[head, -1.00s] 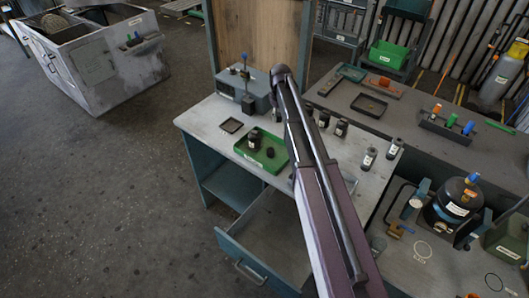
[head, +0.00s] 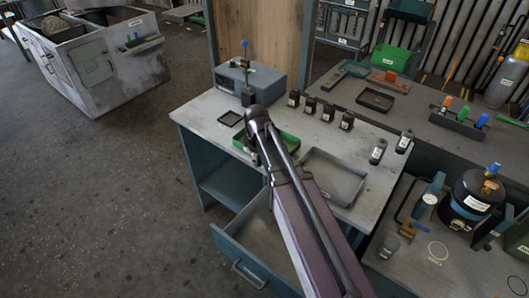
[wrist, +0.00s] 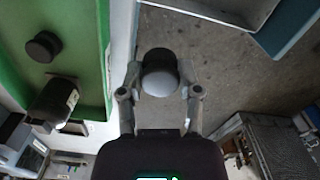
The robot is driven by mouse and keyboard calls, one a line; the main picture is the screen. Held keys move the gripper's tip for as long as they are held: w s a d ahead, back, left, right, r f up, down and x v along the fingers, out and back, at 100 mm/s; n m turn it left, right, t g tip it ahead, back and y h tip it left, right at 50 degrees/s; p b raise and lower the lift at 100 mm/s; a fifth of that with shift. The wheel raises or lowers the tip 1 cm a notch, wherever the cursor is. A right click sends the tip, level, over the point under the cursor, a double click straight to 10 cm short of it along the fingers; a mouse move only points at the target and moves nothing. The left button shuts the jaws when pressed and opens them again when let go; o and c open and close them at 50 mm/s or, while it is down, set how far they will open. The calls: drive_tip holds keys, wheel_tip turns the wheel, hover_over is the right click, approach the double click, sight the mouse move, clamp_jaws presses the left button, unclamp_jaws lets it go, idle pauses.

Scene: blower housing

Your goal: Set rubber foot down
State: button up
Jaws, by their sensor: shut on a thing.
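My gripper (wrist: 160,80) is shut on the rubber foot (wrist: 159,72), a short black cylinder with a pale grey end, in the wrist view. The foot is held between both fingertips, clear of the green tray (wrist: 88,70), with the tabletop edge and floor behind it. A black round piece (wrist: 42,47) and a black bottle with a label (wrist: 57,102) are in that tray. In the head view my arm covers the gripper, the foot and much of the green tray (head: 287,142).
An empty grey tray (head: 335,177) lies right of my arm on the workbench. Several black bottles (head: 327,112) stand behind. A grey box with a blue knob (head: 250,80) stands at the back left. An open drawer (head: 245,240) juts out in front.

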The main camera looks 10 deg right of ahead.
drive_tip(key=shift+s+a+f, duration=0.3)
drive_tip(key=shift+s+f, duration=0.1)
drive_tip(key=shift+s, duration=0.25)
drive_tip(key=shift+w, duration=0.1)
drive_tip(key=w+d, duration=0.3)
drive_tip(key=w+d+f+b, duration=0.1)
drive_tip(key=w+d, duration=0.2)
drive_tip(key=d, duration=0.1)
drive_tip(key=w+d, duration=0.3)
drive_tip(key=d, duration=0.1)
drive_tip(key=shift+w+f+b, duration=0.2)
drive_tip(key=shift+w+b, duration=0.15)
drive_tip(key=shift+w, duration=0.05)
drive_tip(key=shift+w+d, duration=0.35)
drive_tip(key=shift+w, duration=0.1)
wheel_tip(320, 180, down, 4)
drive_tip(key=b, duration=0.3)
drive_tip(key=shift+r+b, duration=0.15)
drive_tip(key=shift+b, duration=0.2)
